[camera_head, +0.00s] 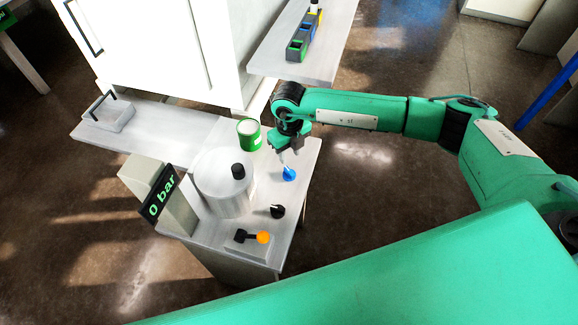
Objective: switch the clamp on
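My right gripper (289,158) reaches down from the upper right over the worktop. Its fingertips are just above or at a blue knob (289,174) near the worktop's right edge. I cannot tell if they touch it, or if the fingers are open or shut. A black knob (278,211) with a pale mark sits nearer to me. I cannot tell which control belongs to the clamp. My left gripper is not in view.
A round white vessel (222,190) with a black top knob stands left of the knobs. A display (161,197) reads "0 bar". A green can (249,134) stands behind. A shelf (285,62) holds coloured bins. A tray (108,115) sits at left.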

